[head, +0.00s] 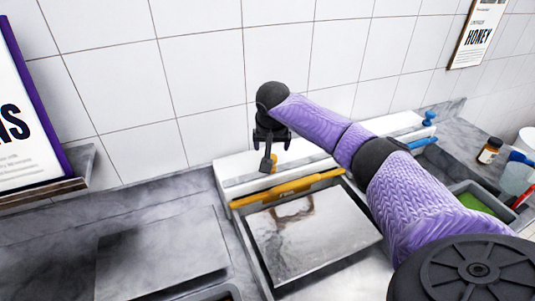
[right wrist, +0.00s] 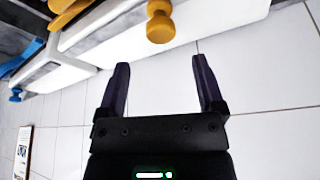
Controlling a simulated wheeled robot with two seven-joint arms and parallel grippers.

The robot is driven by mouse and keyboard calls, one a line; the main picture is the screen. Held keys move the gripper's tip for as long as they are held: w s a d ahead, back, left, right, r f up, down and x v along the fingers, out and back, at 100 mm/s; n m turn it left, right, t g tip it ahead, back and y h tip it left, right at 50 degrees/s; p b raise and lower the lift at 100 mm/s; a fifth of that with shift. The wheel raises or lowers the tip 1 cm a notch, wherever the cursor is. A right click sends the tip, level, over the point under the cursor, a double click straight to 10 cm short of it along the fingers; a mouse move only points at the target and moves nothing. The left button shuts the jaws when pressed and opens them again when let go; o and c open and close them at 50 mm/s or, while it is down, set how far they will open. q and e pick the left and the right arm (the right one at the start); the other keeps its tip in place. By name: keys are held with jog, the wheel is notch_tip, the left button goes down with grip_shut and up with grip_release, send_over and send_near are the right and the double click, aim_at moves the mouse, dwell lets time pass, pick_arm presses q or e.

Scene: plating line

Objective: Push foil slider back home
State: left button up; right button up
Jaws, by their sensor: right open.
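A long white dispenser (head: 235,176) stands against the tiled wall. It has a yellow knob (right wrist: 159,25) on its white body and a yellow strip (head: 315,180) along its front edge. A shiny silver sheet (head: 310,232), which looks like foil, lies in front of the yellow strip. My right gripper (head: 270,158) is open and points down at the dispenser, near the yellow knob. In the right wrist view its fingers (right wrist: 161,65) are apart and empty, with the knob beyond their tips, roughly centred between them. My left gripper is out of view.
A blue knob (head: 428,118) and blue strip (head: 422,143) are at the dispenser's right end. A jar (head: 489,151) stands on the right counter by a green-bottomed tray (head: 482,204). My right arm crosses above the dispenser. Grey counter lies left (head: 60,235).

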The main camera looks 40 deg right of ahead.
aim_at(271, 156)
jog(key=b+x, duration=0.1)
jog(key=x, duration=0.5)
jog(key=shift+b, duration=0.35)
grip_shut()
